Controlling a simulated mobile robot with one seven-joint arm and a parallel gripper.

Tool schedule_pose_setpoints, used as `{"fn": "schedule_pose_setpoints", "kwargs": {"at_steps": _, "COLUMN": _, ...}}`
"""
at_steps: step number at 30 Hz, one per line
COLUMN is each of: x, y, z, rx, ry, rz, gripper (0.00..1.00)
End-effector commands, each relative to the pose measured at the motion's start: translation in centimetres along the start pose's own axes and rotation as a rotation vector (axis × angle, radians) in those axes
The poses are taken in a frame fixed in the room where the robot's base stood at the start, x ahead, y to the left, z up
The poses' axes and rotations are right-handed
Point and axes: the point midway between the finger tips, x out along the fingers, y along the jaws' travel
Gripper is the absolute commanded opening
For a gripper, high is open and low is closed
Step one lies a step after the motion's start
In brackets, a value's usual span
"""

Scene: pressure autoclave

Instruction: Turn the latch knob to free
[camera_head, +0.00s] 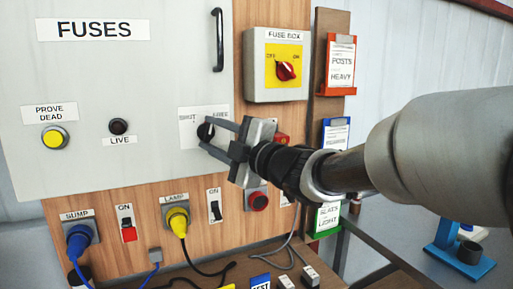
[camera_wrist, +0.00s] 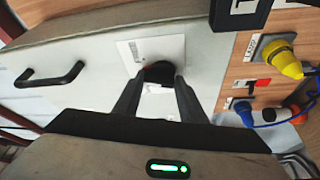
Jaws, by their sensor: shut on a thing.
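The black latch knob (camera_head: 205,131) sits on a white label plate (camera_head: 190,118) at the lower right of the grey FUSES panel. The plate's left word looks like SHUT and its right word like FREE. My gripper (camera_head: 212,137) reaches in from the right, its fingers shut on the knob. In the wrist view the dark knob (camera_wrist: 158,71) sits between the two fingertips on the white plate. The fingers cover part of it, and I cannot tell which way the knob points.
The fuse box (camera_head: 276,65) with a red switch is mounted at the upper right. A black handle (camera_head: 218,40) stands out from the panel top. Cables lie on the bench.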

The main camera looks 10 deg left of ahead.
Motion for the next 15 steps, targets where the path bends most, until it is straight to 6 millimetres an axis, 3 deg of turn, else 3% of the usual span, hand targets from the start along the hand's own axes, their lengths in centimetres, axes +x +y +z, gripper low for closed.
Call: {"fn": "schedule_pose_setpoints", "kwargs": {"at_steps": 15, "x": -0.1, "y": -0.25, "z": 0.09, "rx": 0.366, "ry": 0.004, "rz": 0.16, "gripper": 0.15}}
